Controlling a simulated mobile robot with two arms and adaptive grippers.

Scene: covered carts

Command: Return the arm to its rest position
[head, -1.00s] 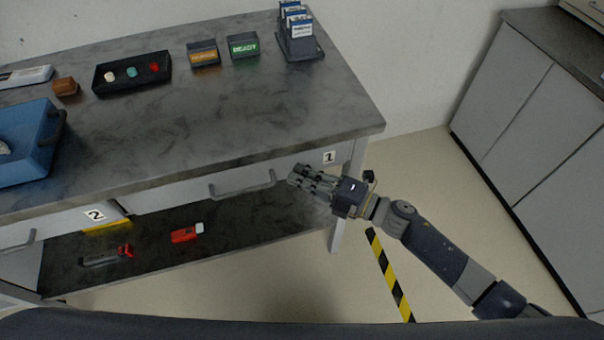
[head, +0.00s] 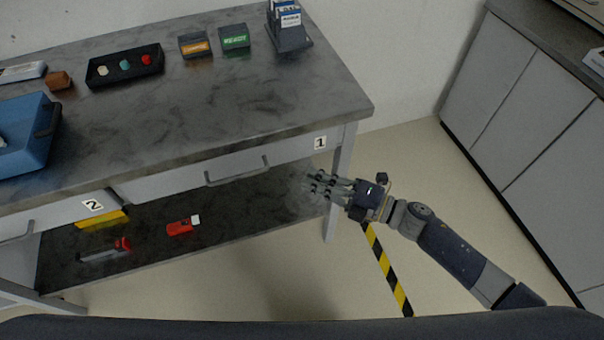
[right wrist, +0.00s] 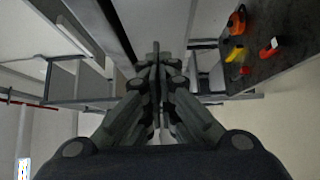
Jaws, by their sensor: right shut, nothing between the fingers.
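My right gripper (head: 313,185) is shut and empty in the head view. It hangs in front of the table's right end, below the tabletop and near the lower shelf's right end. My right arm reaches in from the lower right. In the right wrist view the closed fingers (right wrist: 155,85) point away from the camera, with nothing between them. My left gripper is not in view.
Drawer 1 (head: 190,182) has a bar handle. The lower shelf (head: 150,245) holds red and yellow items. Open floor lies right of the table, with striped tape (head: 385,270).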

